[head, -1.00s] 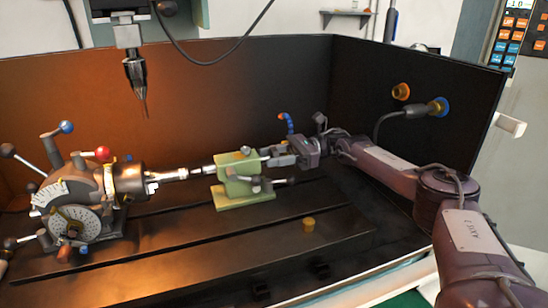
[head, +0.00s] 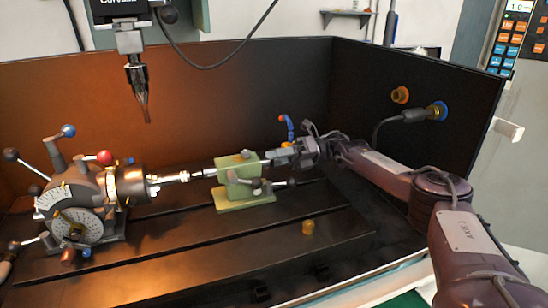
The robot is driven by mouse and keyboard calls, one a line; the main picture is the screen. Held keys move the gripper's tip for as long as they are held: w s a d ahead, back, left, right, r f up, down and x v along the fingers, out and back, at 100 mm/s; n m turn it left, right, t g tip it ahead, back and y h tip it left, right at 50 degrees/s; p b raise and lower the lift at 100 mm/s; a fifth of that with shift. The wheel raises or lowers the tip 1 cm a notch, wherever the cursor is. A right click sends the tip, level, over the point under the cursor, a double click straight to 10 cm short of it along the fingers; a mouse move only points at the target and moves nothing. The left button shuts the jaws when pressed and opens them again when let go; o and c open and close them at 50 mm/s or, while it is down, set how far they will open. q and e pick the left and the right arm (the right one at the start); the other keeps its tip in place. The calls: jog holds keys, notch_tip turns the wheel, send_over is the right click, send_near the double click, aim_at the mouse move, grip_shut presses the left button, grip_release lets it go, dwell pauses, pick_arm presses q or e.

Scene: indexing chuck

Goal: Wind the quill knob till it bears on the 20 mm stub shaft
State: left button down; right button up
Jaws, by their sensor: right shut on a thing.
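The stub shaft (head: 178,177) is a bright metal rod that sticks out to the right from the chuck (head: 129,184) of the indexing head, roughly level. The green tailstock (head: 238,190) stands to its right on the bed, with its quill facing the shaft. I cannot tell whether the quill tip touches the shaft. My right gripper (head: 281,156) is at the right end of the tailstock, shut on the quill knob, which its fingers mostly hide. My left gripper is out of view.
The indexing head (head: 75,213) with its levers stands at the left on the slotted bed (head: 200,250). A spindle with a pointed tool (head: 138,83) hangs above. A lever (head: 265,184) juts from the tailstock front.

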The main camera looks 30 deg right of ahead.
jog(key=m, duration=0.5)
jog(key=shift+w+m+p, duration=0.1)
jog(key=shift+m+p, duration=0.3)
jog(key=m, duration=0.3)
jog(key=m+p, duration=0.1)
jog(key=m, duration=0.3)
jog(key=shift+f, duration=0.1)
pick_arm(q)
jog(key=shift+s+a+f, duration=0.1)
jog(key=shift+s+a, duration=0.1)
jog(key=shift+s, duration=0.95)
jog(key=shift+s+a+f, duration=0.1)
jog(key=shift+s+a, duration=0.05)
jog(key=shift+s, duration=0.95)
pick_arm(e)
jog(key=shift+m, duration=1.9)
jog(key=shift+f, duration=0.1)
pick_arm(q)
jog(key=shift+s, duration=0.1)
